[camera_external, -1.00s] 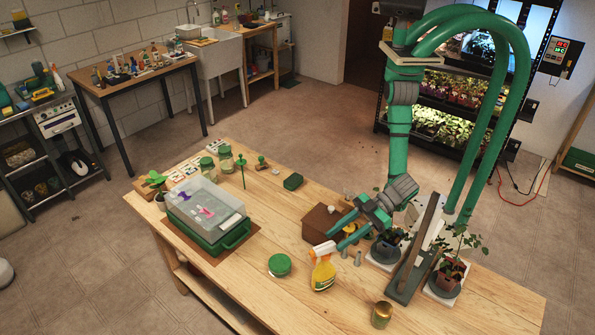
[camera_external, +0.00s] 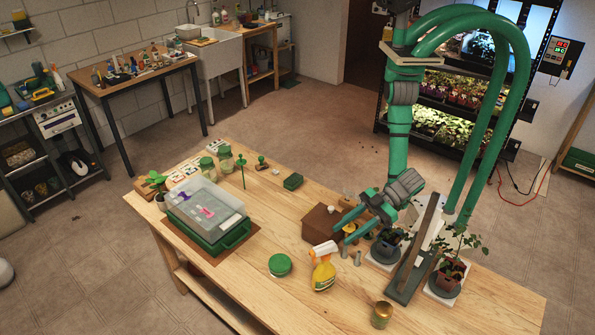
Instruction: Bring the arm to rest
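My gripper (camera_external: 343,233) hangs over the wooden table, at the end of the green arm (camera_external: 400,130). Its two green fingers point left and stand apart, with nothing seen between them. The fingers are above and in front of a brown box (camera_external: 318,224). Whether the fingers touch the box cannot be told from this view.
A green tray with a clear lid (camera_external: 207,205) stands on the table (camera_external: 240,289) at the left. A green-lidded jar (camera_external: 279,265), a gold tin (camera_external: 381,314) and potted plants (camera_external: 448,275) stand near my arm. A dark angled stand (camera_external: 405,285) is close to the gripper.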

